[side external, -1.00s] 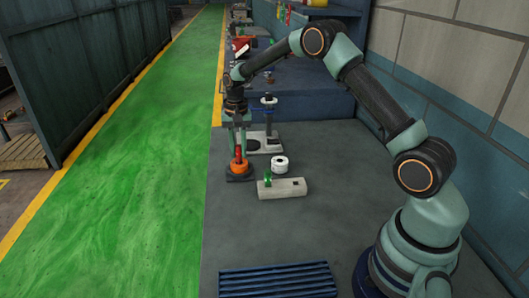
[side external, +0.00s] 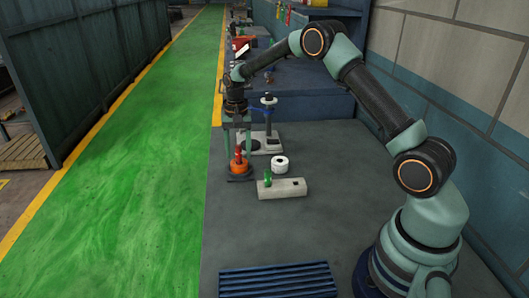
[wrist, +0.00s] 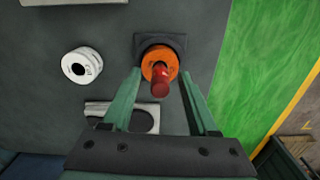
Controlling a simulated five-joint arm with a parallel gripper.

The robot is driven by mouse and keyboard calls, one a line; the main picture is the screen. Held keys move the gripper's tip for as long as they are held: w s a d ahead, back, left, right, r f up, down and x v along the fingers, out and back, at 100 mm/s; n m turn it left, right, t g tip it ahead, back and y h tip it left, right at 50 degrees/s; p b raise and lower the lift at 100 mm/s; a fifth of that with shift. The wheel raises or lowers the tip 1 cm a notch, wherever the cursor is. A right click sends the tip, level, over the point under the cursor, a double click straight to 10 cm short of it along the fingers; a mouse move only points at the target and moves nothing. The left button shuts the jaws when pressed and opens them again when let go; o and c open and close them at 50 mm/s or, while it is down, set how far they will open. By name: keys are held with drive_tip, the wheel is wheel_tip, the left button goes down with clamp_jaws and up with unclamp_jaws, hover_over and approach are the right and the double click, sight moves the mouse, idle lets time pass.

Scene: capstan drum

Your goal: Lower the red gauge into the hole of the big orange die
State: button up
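The big orange die (side external: 239,168) sits on a dark square base at the left edge of the work table. The red gauge (side external: 239,154) stands upright at the die's hole, its lower end hidden inside. In the wrist view the gauge (wrist: 160,82) rises from the middle of the orange ring (wrist: 150,54). My gripper (side external: 238,146) is above the die with its fingers spread to either side of the gauge. In the wrist view there is a clear gap between each finger and the gauge, so my gripper (wrist: 160,72) is open and empty.
A white ring (side external: 280,164) lies right of the die. A pale block (side external: 290,188) with a green piece (side external: 267,179) is nearer the camera. A grey stand (side external: 270,140) is behind. A blue ribbed mat (side external: 275,279) lies in front; the table between is clear.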

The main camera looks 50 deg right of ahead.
wheel_tip(320, 180, up, 11)
drive_tip(key=shift+f, duration=0.15)
drive_tip(key=shift+r, duration=0.75)
drive_tip(key=s+a+r+n+t, duration=0.3)
drive_tip(key=s+a+r+n, duration=0.25)
drive_tip(key=s+r, duration=0.4)
drive_tip(key=s+a+f+n+t, duration=0.1)
drive_tip(key=s+a+n, duration=0.1)
drive_tip(key=s, duration=0.4)
drive_tip(key=s+a+f+n+t, duration=0.1)
drive_tip(key=s+a+n, duration=0.1)
drive_tip(key=s, duration=0.5)
drive_tip(key=shift+s+a+f+t, duration=0.15)
drive_tip(key=shift+s+f+t, duration=0.15)
drive_tip(key=shift+f, duration=0.1)
